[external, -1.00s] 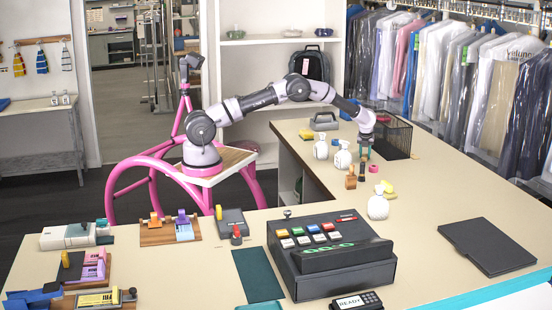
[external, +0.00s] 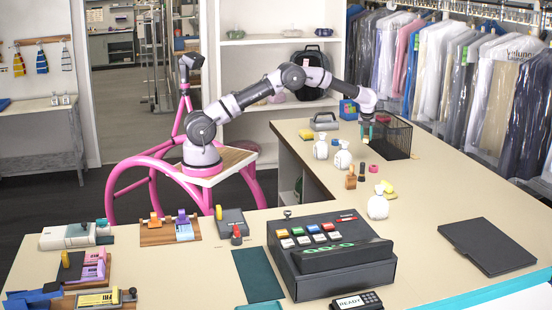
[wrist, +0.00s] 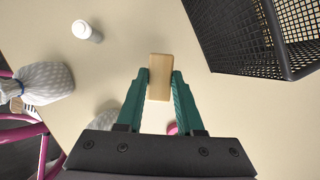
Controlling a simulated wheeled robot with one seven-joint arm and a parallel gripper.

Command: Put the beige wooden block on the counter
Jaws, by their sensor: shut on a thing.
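The beige wooden block (wrist: 159,82) is between the green fingertips of my gripper (wrist: 161,78) in the wrist view, its far end sticking out past them. My gripper is shut on it. In the external view my gripper (external: 367,134) points down above the far part of the counter (external: 455,200), just left of the black mesh basket (external: 400,136). The block is too small to make out there. The exact gap between the block and the counter is hard to tell.
The black basket also shows at the upper right of the wrist view (wrist: 268,45). White round bottles (external: 342,159), a brown wooden piece (external: 351,179) and a yellow piece (external: 389,188) stand near on the counter. A black cash register (external: 330,265) is in front.

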